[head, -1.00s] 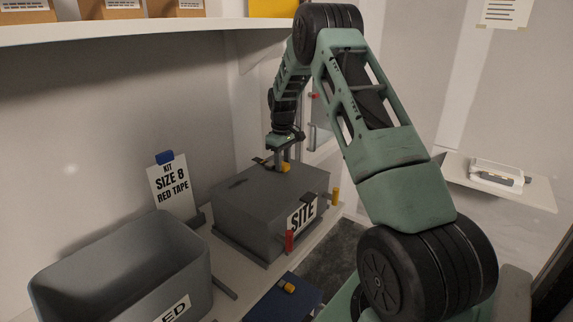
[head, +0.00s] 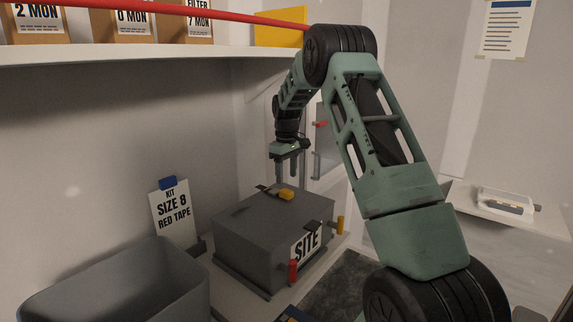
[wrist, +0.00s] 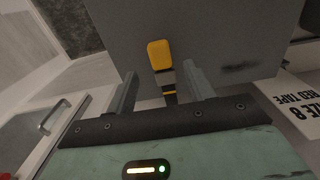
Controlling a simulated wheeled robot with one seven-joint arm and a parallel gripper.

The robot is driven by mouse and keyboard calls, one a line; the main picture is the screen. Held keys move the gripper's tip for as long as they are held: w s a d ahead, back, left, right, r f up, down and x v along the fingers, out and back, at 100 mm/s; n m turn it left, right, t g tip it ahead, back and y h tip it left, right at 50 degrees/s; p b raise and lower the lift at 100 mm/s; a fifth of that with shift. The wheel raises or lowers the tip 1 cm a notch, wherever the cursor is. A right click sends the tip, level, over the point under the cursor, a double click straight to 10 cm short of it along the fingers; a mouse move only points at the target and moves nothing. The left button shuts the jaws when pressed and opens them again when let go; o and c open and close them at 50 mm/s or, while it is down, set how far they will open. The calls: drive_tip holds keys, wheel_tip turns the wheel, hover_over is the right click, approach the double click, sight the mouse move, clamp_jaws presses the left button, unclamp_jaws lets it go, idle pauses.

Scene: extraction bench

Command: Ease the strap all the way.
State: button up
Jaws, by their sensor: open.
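The strap shows as a yellow tab (head: 286,194) with a dark band, on top of the grey box labelled SITE (head: 240,215). My gripper (head: 288,176) is above the box, behind the tab in the head view. Its two fingers point down, apart and empty, and it also shows in the wrist view (wrist: 158,84). How far the strap runs down the far side of the box is hidden.
A grey bin (head: 115,285) is at lower left. A card reading KIT SIZE 8 RED TAPE (head: 172,212) stands left of the box. A shelf (head: 150,52) overhangs the back.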

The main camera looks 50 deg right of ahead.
sight(286, 191)
wheel_tip(286, 191, up, 6)
drive_tip(key=b, duration=0.1)
drive_tip(key=shift+a, duration=0.1)
idle(0.6)
drive_tip(key=s+a+f+t, duration=0.1)
drive_tip(key=s+a+f, duration=0.15)
drive_tip(key=a, duration=0.65)
drive_tip(key=s+a+f, duration=0.1)
drive_tip(key=s+a, duration=0.2)
drive_tip(key=a, duration=0.7)
drive_tip(key=s+a+f+n+b, duration=0.2)
drive_tip(key=s+a+f+n, duration=0.1)
drive_tip(key=s+a, duration=1.1)
drive_tip(key=s+a+f+n+g+b, duration=0.1)
drive_tip(key=s+a+f+n+b, duration=0.2)
drive_tip(key=s+a, duration=1.1)
wheel_tip(286, 191, down, 2)
drive_tip(key=shift+a+f+n+y, duration=0.1)
drive_tip(key=shift+a+n+y, duration=0.2)
drive_tip(key=shift+a+n, duration=0.3)
